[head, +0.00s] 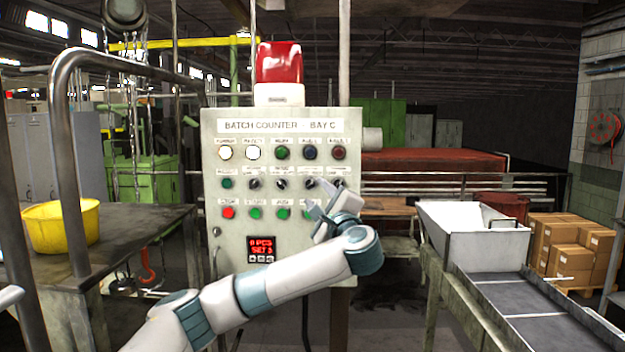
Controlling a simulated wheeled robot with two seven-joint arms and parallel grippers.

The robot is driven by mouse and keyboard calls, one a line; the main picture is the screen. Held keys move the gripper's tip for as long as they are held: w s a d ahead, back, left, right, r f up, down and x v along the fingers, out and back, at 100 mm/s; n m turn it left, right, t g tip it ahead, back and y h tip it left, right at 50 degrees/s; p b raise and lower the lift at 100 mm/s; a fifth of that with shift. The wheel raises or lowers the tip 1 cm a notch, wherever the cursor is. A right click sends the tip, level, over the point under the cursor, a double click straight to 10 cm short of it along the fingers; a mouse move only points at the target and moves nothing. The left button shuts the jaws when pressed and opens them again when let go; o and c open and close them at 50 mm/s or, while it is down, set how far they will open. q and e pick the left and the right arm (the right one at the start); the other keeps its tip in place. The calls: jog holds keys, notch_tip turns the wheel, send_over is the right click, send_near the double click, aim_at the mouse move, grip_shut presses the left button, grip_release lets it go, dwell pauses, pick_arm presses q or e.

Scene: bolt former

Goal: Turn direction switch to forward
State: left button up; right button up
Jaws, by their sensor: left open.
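The grey control panel (212,220), titled "BATCH COUNTER - BAY C", faces me in the middle of the head view. Its middle row holds a green button (227,184) and several black rotary switches, among them one at the left (254,184), one in the centre (281,184) and one further right (310,183). The small labels are too blurred to tell which is the direction switch. My left gripper (318,197) is open and empty in front of the panel's right side, around the lower right controls. It partly hides the rightmost switches and buttons. My right gripper is out of view.
A red beacon (279,65) tops the panel. Lit white, green, blue and red controls fill the upper row; a red digital display (262,244) sits below. A table with a yellow bowl (60,226) stands left, a metal chute (478,237) right.

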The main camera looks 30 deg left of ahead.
aim_at(310, 185)
pick_arm(q)
jog(key=shift+p+x, duration=0.85)
jog(key=shift+x, duration=1.35)
jog(key=shift+c, duration=0.5)
grip_shut()
